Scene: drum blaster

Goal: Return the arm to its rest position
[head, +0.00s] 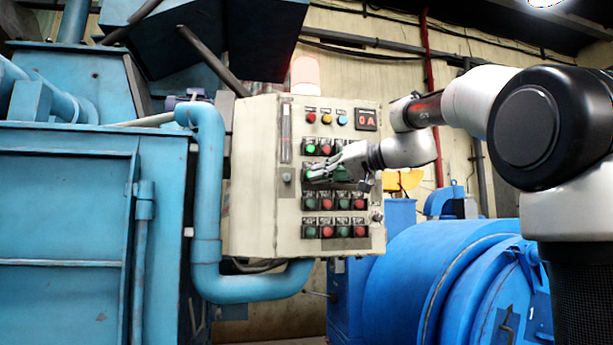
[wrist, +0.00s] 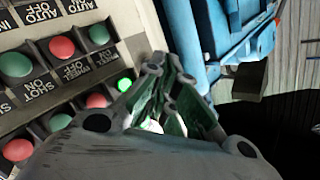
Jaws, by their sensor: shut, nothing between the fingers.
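My gripper (head: 322,172) is shut and empty in the head view, in front of the button panel of the cream control cabinet (head: 255,180). My arm (head: 410,150) reaches in from the right and is stretched toward the panel. The gripper hides part of the middle button rows. In the wrist view my gripper (wrist: 168,100) has its fingers together beside a lit green button (wrist: 124,85). I cannot tell whether the fingertips touch the panel.
A blue pipe (head: 207,190) runs along the cabinet's left side, next to a large blue machine (head: 65,220). A blue drum (head: 430,275) stands below and right of the cabinet. A red lamp (head: 305,72) sits behind the cabinet top.

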